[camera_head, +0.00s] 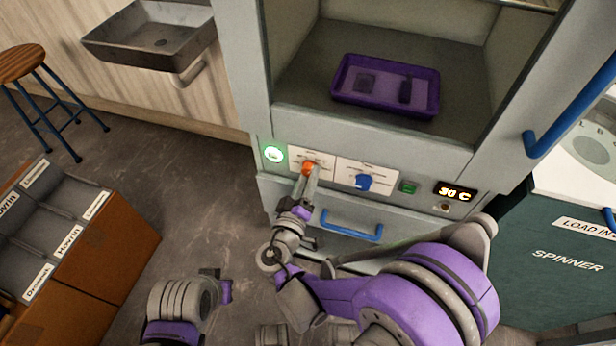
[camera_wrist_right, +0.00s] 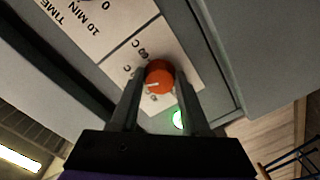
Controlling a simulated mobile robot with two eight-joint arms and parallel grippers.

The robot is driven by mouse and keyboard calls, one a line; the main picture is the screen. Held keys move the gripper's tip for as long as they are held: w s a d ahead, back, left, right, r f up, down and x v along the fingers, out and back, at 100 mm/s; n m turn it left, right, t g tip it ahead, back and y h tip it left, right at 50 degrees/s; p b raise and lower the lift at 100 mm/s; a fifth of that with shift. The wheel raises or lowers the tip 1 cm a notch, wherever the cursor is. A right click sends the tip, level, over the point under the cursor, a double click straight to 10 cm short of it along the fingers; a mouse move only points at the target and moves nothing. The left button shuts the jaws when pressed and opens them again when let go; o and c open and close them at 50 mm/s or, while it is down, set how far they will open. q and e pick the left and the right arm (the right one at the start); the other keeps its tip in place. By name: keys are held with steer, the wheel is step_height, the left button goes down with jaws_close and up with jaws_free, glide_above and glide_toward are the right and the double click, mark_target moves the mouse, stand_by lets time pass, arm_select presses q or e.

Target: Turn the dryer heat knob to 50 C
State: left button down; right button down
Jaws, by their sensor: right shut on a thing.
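The orange heat knob (camera_head: 309,167) sits on a white plate on the dryer's front panel, under the open chamber. My right gripper (camera_head: 306,176) is shut on it. The right wrist view shows the knob (camera_wrist_right: 159,76) between the two fingertips (camera_wrist_right: 158,86), with a pale pointer mark on its face. The dryer's display (camera_head: 455,192) appears to read 30 C. Part of my left arm shows at the bottom left, but its fingers cannot be made out.
A blue timer knob (camera_head: 364,182) is right of the orange one, then a green button (camera_head: 408,187). A lit green lamp (camera_head: 273,153) is on the left. A purple tray (camera_head: 387,113) lies in the chamber. A blue drawer handle (camera_head: 351,231) is below. The spinner (camera_head: 550,255) stands at right.

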steer(key=shift+w+m, duration=0.1)
steer(key=shift+m, duration=0.4)
steer(key=shift+c, duration=1.9)
jaws_free()
steer(key=v, duration=1.1)
